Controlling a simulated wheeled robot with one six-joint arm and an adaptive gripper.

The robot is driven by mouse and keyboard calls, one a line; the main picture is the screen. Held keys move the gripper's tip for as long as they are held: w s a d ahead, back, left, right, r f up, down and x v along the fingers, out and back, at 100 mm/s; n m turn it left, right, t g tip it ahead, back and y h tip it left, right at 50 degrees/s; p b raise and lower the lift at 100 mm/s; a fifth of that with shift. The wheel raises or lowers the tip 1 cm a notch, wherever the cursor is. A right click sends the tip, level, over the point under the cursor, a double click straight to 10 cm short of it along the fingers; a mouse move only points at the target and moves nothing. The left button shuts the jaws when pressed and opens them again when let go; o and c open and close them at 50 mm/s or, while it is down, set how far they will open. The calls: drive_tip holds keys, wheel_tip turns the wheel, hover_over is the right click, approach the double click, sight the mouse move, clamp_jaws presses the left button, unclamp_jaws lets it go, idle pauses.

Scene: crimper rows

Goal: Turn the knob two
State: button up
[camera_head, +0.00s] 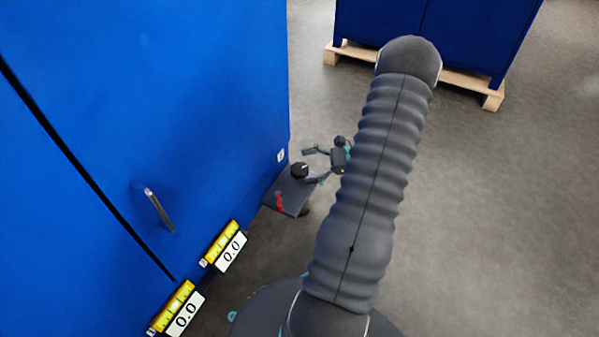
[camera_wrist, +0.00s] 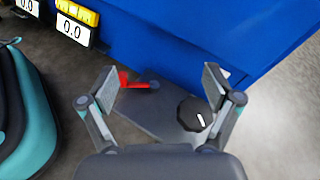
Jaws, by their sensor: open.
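A black knob (camera_head: 299,170) with a white pointer line sits on a dark grey panel (camera_head: 294,194) at the side of the blue cabinet. In the wrist view the knob (camera_wrist: 194,114) is near the right finger, and the panel (camera_wrist: 146,116) lies below the fingers. No number shows on the knob. My gripper (camera_head: 313,166) is open and empty, with its fingers spread near the knob. In the wrist view my gripper (camera_wrist: 160,87) has the knob right of its centre; contact cannot be told.
A red lever (camera_head: 278,201) stands on the same panel and shows left of centre in the wrist view (camera_wrist: 130,83). The blue cabinet (camera_head: 200,90) has a handle (camera_head: 159,210). Two yellow units (camera_head: 222,242) read 0.0. Another blue cabinet stands behind on a pallet (camera_head: 350,53). Floor at right is clear.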

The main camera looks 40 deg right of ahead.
sight(292, 167)
drive_tip(key=s+d+f+m+t+h, duration=0.45)
drive_tip(key=d+f+m+t, duration=0.25)
drive_tip(key=d+f, duration=0.3)
drive_tip(key=shift+y, duration=0.45)
drive_tip(key=x, duration=0.4)
drive_tip(key=f+b+x, duration=0.1)
drive_tip(key=x, duration=0.9)
drive_tip(key=shift+s+a+f, duration=0.2)
drive_tip(key=shift+a+f, duration=0.05)
drive_tip(key=shift+a, duration=0.05)
drive_tip(key=shift+m, duration=0.3)
drive_tip(key=c, duration=1.1)
